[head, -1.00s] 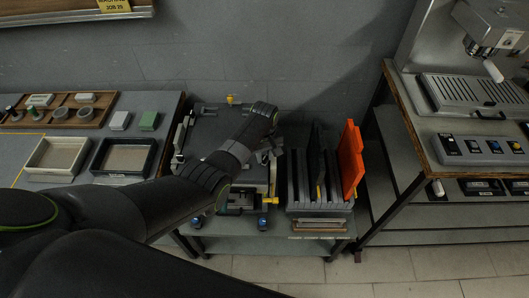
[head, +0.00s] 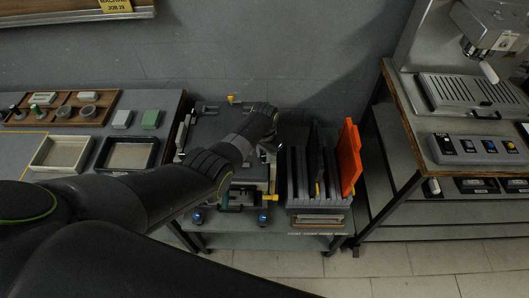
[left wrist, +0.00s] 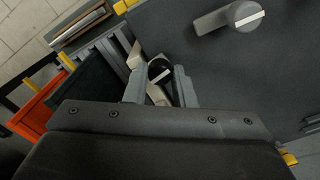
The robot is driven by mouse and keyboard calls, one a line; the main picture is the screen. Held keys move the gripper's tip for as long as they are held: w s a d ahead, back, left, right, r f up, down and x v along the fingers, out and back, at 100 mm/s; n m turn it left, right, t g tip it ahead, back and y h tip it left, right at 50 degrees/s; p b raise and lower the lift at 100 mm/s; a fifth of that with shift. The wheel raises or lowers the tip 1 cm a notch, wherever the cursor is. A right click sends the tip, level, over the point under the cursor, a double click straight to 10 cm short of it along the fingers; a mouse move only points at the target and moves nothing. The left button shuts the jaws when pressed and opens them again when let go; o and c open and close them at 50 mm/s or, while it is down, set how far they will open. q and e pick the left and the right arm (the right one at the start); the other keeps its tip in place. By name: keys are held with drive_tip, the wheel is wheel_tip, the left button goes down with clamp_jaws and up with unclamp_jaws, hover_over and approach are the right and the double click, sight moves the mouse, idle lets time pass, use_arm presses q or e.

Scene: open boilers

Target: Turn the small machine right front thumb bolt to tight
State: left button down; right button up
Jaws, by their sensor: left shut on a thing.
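The small machine (head: 212,128) is a dark grey flat-topped unit on a low cart, partly covered by my left arm in the head view. In the left wrist view its dark top (left wrist: 250,70) fills the right side. My left gripper (left wrist: 159,82) is at the machine's edge, its two grey fingers shut on a dark round thumb bolt (left wrist: 159,70) with a white stripe across its head. In the head view the fingertips and this bolt are hidden or too small to make out. A grey lever-like knob (left wrist: 230,17) with a white stripe sits apart on the machine top.
A rack of dark plates (head: 300,180) and an upright orange panel (head: 350,158) stand close right of the machine. A bench with trays (head: 127,153) is at left. A steel coffee machine (head: 480,95) stands on the right bench. Floor shows in front.

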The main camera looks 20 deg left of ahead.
sight(265, 156)
use_arm(q)
drive_tip(key=shift+w+m, duration=0.1)
drive_tip(key=shift+m, duration=1.1)
drive_tip(key=c, duration=1.2)
unclamp_jaws()
drive_tip(key=shift+r, duration=0.1)
drive_tip(key=shift+r+p, duration=0.45)
drive_tip(key=shift+r, duration=0.1)
wheel_tip(265, 156, up, 5)
drive_tip(key=shift+f+p, duration=0.1)
drive_tip(key=shift+p, duration=0.35)
wheel_tip(265, 156, up, 11)
drive_tip(key=b, duration=0.1)
drive_tip(key=shift+r+b, duration=0.2)
drive_tip(key=shift+b, duration=0.1)
